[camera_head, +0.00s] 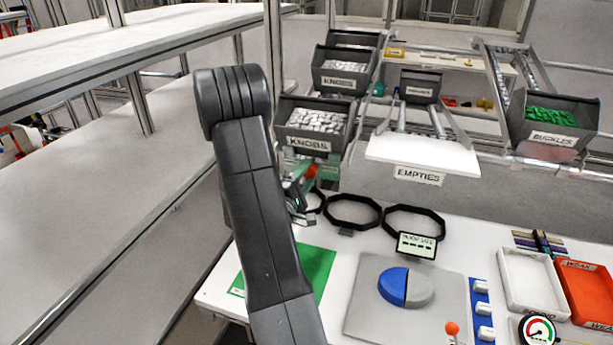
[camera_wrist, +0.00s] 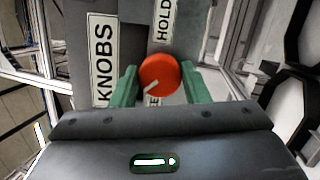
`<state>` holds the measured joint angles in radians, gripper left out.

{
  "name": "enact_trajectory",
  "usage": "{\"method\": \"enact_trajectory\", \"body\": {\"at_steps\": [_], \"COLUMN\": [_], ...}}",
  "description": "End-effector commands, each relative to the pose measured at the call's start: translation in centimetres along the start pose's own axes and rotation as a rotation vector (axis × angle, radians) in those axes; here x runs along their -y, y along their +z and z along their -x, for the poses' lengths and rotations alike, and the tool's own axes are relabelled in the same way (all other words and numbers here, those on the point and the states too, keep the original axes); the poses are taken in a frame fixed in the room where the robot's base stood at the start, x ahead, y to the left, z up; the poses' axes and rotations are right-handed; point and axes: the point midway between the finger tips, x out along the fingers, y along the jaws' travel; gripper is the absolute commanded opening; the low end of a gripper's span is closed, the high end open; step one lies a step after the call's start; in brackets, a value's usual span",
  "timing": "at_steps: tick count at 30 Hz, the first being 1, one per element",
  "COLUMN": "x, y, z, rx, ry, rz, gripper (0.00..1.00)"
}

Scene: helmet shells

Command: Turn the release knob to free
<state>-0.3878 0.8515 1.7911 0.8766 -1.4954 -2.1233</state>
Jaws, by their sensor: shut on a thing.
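The release knob (camera_wrist: 158,74) is a round orange-red knob with a white pointer line. It sits between the two green fingers of my gripper (camera_wrist: 161,82), which is shut on it. The pointer slants to the lower left in the wrist view. A label reading HOLD (camera_wrist: 164,22) is above the knob, and a second label (camera_wrist: 153,101) below it is mostly hidden, with only an E readable. In the head view the knob (camera_head: 311,171) shows small beside my gripper (camera_head: 303,178), below the knobs bin. My arm hides part of this area.
Two KNOBS bins (camera_head: 310,127) stand above the gripper. A white EMPTIES shelf (camera_head: 422,155) and a BUCKLES bin (camera_head: 553,122) are to the right. Black octagonal rings (camera_head: 413,208) stand at the table's back. The table carries a blue-grey disc (camera_head: 420,288) and trays (camera_head: 533,281).

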Motion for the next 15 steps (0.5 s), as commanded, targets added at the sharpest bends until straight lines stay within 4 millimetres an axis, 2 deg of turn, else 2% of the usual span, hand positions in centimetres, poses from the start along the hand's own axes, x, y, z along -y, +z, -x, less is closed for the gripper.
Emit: {"method": "enact_trajectory", "body": {"at_steps": [10, 11, 13, 15], "x": [0.07, 0.07, 0.07, 0.05], "y": [-0.01, -0.01, -0.01, -0.01], "z": [0.04, 0.04, 0.04, 0.03], "rx": [-0.001, -0.001, -0.001, -0.001], "ry": [-0.001, -0.001, -0.001, -0.001], "rz": [0.003, 0.003, 0.003, 0.003], "gripper": [0.19, 0.46, 0.59, 0.63]}}
